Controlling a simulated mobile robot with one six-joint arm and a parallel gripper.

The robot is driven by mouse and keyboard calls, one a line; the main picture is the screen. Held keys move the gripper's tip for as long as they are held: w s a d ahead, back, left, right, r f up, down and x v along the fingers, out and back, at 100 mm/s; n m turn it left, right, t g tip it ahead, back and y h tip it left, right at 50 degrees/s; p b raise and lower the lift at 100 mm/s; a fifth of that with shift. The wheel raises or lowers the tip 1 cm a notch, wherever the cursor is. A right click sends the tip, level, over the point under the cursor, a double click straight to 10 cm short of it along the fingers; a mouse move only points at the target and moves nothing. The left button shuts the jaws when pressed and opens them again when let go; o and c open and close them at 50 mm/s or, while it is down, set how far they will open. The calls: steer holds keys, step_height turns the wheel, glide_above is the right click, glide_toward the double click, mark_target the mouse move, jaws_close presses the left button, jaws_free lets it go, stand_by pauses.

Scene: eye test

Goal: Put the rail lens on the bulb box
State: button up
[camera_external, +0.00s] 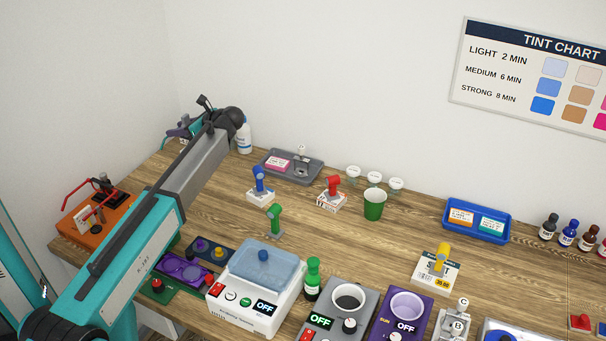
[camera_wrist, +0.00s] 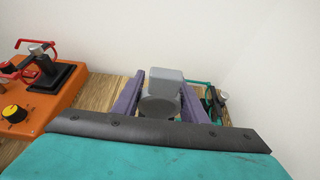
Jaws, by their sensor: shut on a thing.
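In the wrist view my gripper (camera_wrist: 160,103) has its purple fingers on both sides of a grey thing (camera_wrist: 165,82), a blocky piece with a rounded darker part in front; it is shut on it. I cannot tell for sure that this is the rail lens. In the external view my gripper (camera_external: 183,129) is at the back left, mostly hidden behind my arm. No bulb box can be named for certain. Small white boxes carry a blue-headed piece (camera_external: 259,182) and a red-headed piece (camera_external: 331,188), and a yellow-headed piece (camera_external: 441,255) stands on a printed box (camera_external: 428,276).
A grey tray (camera_external: 311,169), white bottle (camera_external: 243,138), green cup (camera_external: 374,204) and blue tray (camera_external: 473,236) stand at the back. Devices, including a lidded white one (camera_external: 235,307), crowd the front. Bare wood lies between.

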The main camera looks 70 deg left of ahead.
steer(key=shift+w+a, duration=0.2)
steer(key=shift+a, duration=0.2)
steer(key=shift+f, duration=0.2)
steer(key=shift+f+p, duration=0.7)
steer(key=shift+f, duration=0.9)
steer(key=shift+f, duration=0.1)
steer(key=o, duration=1.1)
steer(key=shift+o, duration=0.2)
steer(key=b+v, duration=0.3)
steer(key=v, duration=0.9)
